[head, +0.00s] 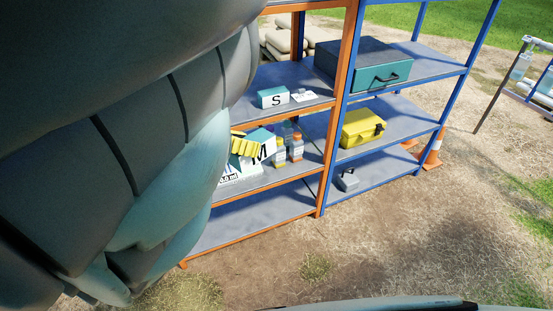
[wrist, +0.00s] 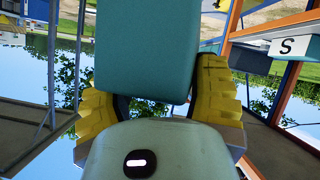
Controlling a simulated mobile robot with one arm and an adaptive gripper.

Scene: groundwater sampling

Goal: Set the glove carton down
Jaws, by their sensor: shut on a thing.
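A teal and white glove carton marked M (head: 263,150) is at the middle level of the orange shelf rack in the head view, slightly tilted. My gripper (head: 243,147), with yellow ribbed fingers, is shut on it. In the wrist view the carton's plain teal face (wrist: 147,50) sits between the two fingers of my gripper (wrist: 155,98). I cannot tell whether the carton touches the shelf board (head: 262,174) below. A similar carton marked S (head: 272,98) stands on the board above; it also shows in the wrist view (wrist: 285,47).
Bottles with orange labels (head: 296,148) stand close right of the held carton. A white box with ml lettering (head: 238,172) is below my gripper. The bottom board (head: 250,213) looks bare. A blue rack with a yellow case (head: 361,128) adjoins on the right. My arm hides the left.

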